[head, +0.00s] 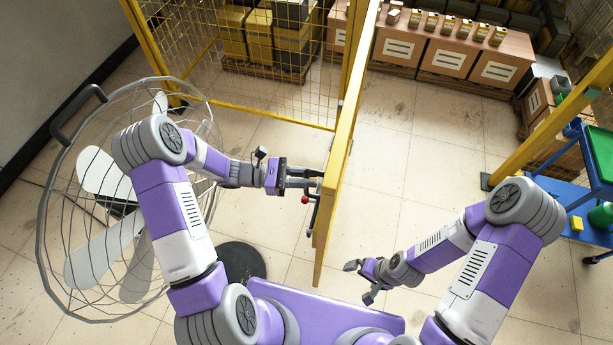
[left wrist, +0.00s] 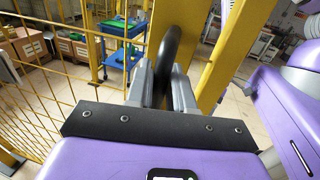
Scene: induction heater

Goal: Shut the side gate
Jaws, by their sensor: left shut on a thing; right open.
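The side gate (head: 338,165) is a yellow-framed mesh panel. In the head view it appears nearly edge-on, swung out towards me from the fence, so it stands open. My left gripper (head: 312,183) is at the gate's left face, and in the left wrist view it (left wrist: 163,88) is shut on a black curved handle (left wrist: 174,48). The gate's mesh (left wrist: 50,100) fills the left of that view. A small red-tipped part (head: 305,199) shows just below the left gripper. My right gripper (head: 362,281) is open and empty, right of the gate's near end and apart from it.
A yellow mesh fence (head: 245,75) stands behind on the left, and a yellow post (head: 545,125) on the right. A large caged fan (head: 110,215) stands left of my left arm. A blue cart (head: 575,200) is at the right edge. The tiled floor right of the gate is clear.

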